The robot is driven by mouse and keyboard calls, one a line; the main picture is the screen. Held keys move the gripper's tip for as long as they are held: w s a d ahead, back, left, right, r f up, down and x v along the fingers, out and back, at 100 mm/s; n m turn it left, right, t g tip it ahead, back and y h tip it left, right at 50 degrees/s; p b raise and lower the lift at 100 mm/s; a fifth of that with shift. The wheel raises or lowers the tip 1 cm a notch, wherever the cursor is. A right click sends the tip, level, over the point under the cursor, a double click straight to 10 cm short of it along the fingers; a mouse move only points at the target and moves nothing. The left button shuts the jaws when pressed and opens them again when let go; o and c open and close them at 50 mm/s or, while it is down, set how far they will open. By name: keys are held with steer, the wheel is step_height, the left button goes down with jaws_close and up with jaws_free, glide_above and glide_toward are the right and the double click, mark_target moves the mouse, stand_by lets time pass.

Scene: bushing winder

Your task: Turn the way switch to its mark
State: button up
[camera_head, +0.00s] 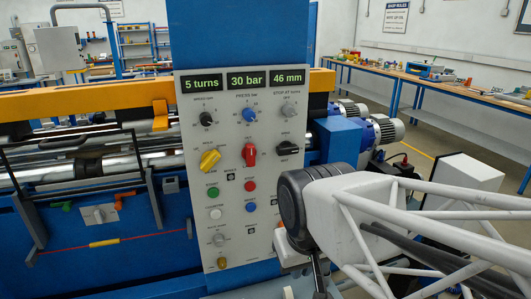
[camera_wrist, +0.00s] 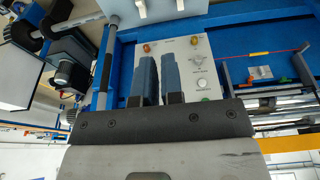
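The grey control panel (camera_head: 240,190) stands upright on the blue machine. Its labels are too small for me to tell which switch is the way switch. In the middle row are a tilted yellow knob (camera_head: 210,159), an upright red knob (camera_head: 249,154) and a black knob (camera_head: 289,148) lying sideways. A grey knob (camera_head: 219,240) sits low on the panel; it also shows in the wrist view (camera_wrist: 197,60). My gripper (camera_wrist: 160,62) shows two fingers with a narrow gap, nothing seen between them. They cover part of the lower panel in the wrist view. My arm hides the panel's lower right in the head view.
Three displays read 5 turns, 30 bar (camera_head: 247,79) and 46 mm. Green (camera_head: 213,192), red, white and blue buttons sit below the middle knobs. Metal rollers (camera_head: 85,165) lie left; motors (camera_head: 385,130) stand right.

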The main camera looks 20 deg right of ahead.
steer(key=o, duration=0.5)
steer(key=shift+w+d, duration=0.1)
steer(key=shift+w, duration=0.25)
steer(key=shift+c, duration=0.2)
steer(key=o, duration=1.2)
steer(key=w+d+t, duration=0.1)
steer(key=w, duration=0.2)
steer(key=w+d+t, duration=0.1)
steer(key=w, duration=0.1)
steer(key=w+d+t+h, duration=0.1)
steer(key=w, duration=0.2)
steer(key=shift+w+d+m, duration=0.2)
steer(key=shift+w+m, duration=0.15)
steer(key=shift+m, duration=0.05)
steer(key=t, duration=1.1)
glide_toward(289, 148)
steer(key=w+f, duration=0.1)
steer(key=f, duration=0.1)
steer(key=shift+w+d+r+n+t+y, duration=0.2)
steer(key=shift+w+n+t+y, duration=0.05)
steer(key=shift+w+t+y, duration=0.1)
steer(key=shift+w+d+r+n+t+y, duration=0.15)
steer(key=shift+w+d+n+t+y, duration=0.1)
steer(key=shift+w+t, duration=0.1)
steer(key=shift+w, duration=0.1)
steer(key=shift+w, duration=3.8)
steer(key=shift+c, duration=0.4)
steer(key=c, duration=0.8)
